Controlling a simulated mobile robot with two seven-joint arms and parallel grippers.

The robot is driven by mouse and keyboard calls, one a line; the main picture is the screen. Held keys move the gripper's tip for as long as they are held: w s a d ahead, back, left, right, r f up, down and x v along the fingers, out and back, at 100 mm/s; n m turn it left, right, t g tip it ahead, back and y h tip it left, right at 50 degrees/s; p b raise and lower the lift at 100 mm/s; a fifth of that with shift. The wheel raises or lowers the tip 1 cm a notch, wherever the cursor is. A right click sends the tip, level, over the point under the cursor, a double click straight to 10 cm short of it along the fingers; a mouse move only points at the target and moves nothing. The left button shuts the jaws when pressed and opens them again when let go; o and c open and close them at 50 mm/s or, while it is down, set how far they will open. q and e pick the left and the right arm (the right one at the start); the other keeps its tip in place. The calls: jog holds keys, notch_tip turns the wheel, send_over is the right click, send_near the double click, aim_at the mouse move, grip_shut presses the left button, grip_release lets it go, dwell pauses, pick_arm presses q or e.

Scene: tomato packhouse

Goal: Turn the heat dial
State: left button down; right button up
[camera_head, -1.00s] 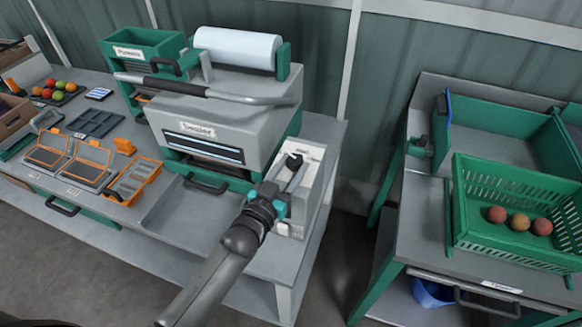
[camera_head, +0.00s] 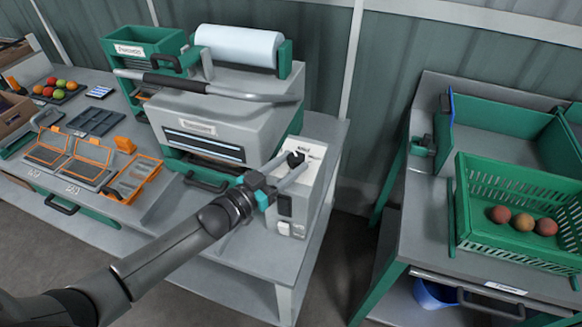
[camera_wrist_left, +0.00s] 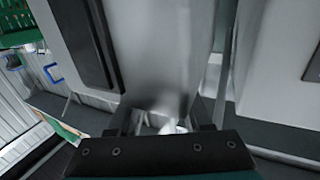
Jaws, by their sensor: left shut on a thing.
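The heat dial (camera_head: 296,158) is a small black knob on the pale sloping top of the grey control box (camera_head: 301,212), at the right end of the sealing machine. My left gripper (camera_head: 294,166) reaches in from the lower left and is shut on the dial. Its two grey fingers cover part of the knob, so its pointer cannot be read. In the left wrist view the gripper's dark mount fills the bottom edge, and the dial cannot be made out clearly. My right gripper is in neither view.
The sealing machine (camera_head: 215,118) with its long bar handle (camera_head: 190,88) and film roll (camera_head: 237,47) stands left of the box. A black switch (camera_head: 284,205) and a white one (camera_head: 284,228) sit on the box front. A green crate (camera_head: 515,243) stands on the right table, across a gap.

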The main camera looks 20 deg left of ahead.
pick_arm(q)
jog(key=shift+w+a+f+m+g+h+b, duration=0.15)
jog(key=shift+a+m+g+h+b, duration=0.1)
jog(key=shift+m+g+h+b, duration=0.4)
jog(key=m+g+h+b, duration=0.1)
jog(key=g+h+b, duration=0.1)
jog(key=m+g+h+b, duration=0.2)
jog(key=b, duration=0.1)
jog(key=m+g+h+b, duration=0.2)
jog(key=b, duration=0.1)
jog(key=shift+w+a+m, duration=0.25)
jog(key=shift+w+a, duration=0.1)
jog(key=shift+w, duration=0.05)
jog(key=shift+w+m+g+h+b, duration=0.1)
jog(key=shift+m+g+h+b, duration=0.65)
jog(key=shift+g+b, duration=0.45)
jog(key=shift+r, duration=0.2)
jog(key=shift+c, duration=1.7)
grip_release()
